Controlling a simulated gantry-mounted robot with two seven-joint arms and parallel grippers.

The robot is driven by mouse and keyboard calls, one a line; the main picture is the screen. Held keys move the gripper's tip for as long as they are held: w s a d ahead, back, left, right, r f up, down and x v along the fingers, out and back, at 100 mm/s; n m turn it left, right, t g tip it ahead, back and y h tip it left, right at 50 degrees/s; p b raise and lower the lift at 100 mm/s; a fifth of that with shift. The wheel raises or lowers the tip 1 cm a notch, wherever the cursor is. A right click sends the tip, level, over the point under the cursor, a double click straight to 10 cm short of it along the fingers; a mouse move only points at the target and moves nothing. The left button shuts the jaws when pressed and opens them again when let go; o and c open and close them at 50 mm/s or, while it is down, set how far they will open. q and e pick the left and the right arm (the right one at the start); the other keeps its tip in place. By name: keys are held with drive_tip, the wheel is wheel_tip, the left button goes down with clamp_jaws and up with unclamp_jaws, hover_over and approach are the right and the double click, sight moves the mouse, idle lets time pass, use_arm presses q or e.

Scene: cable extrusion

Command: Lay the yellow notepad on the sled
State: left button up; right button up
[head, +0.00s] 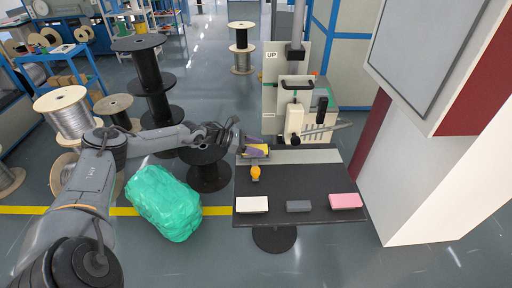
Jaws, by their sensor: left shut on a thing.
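The yellow notepad (258,153) is at the far left corner of the dark table, partly covered by the fingers of my left gripper (254,147). The gripper is shut on the notepad. I cannot tell whether the notepad touches the surface beneath it. A pale grey strip (312,156) runs along the table's far edge, just right of the notepad; I cannot tell whether it is the sled. My right gripper is not in view.
On the dark table (302,182) are an orange object (256,173), a white pad (252,204), a grey block (298,206) and a pink pad (345,201). The table's middle is clear. A machine (294,95) stands behind; a green bundle (163,203) lies left.

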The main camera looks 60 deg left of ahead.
use_arm(q)
drive_tip(key=shift+f, duration=0.15)
drive_tip(key=o, duration=1)
drive_tip(key=shift+r, duration=0.3)
drive_tip(key=shift+s+a, duration=0.2)
drive_tip(key=shift+s, duration=0.1)
drive_tip(key=shift+p+v, duration=1.05)
drive_tip(key=shift+v, duration=4.6)
